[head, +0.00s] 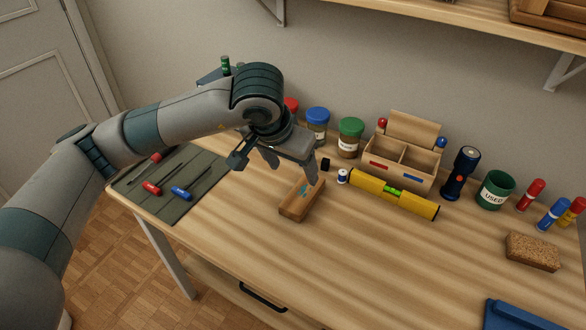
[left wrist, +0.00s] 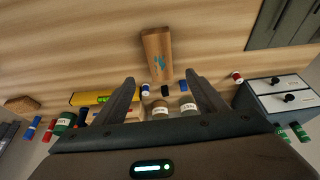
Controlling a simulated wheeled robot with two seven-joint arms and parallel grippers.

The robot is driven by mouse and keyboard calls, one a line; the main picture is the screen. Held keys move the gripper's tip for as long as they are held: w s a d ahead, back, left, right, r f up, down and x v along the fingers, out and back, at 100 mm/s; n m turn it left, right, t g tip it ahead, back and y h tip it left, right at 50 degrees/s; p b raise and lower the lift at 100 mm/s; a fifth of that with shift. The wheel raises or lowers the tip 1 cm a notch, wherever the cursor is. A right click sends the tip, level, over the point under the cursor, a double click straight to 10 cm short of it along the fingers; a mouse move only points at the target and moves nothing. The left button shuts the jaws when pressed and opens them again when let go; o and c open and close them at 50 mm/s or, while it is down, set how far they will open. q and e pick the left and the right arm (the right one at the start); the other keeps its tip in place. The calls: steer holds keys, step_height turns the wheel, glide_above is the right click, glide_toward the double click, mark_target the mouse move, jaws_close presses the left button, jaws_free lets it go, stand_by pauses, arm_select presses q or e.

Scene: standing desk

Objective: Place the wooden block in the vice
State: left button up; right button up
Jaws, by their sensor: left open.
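The wooden block (head: 300,202) lies flat on the desk, with a small teal mark on its top. It also shows in the left wrist view (left wrist: 157,45), ahead of the fingertips and roughly centred between them. My left gripper (head: 280,168) is open and empty, above and just behind the block, apart from it. Its two fingers (left wrist: 160,80) also show spread in the left wrist view. No vice can be made out for certain; a blue object (head: 522,316) is cut off at the lower right corner. My right gripper is not in view.
A yellow level (head: 393,195) and a small white-and-blue item (head: 342,176) lie right of the block. Behind stand jars (head: 350,137), a wooden organizer (head: 403,160) and a flashlight (head: 460,172). A tool mat (head: 172,182) lies left. The front middle desk is clear.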

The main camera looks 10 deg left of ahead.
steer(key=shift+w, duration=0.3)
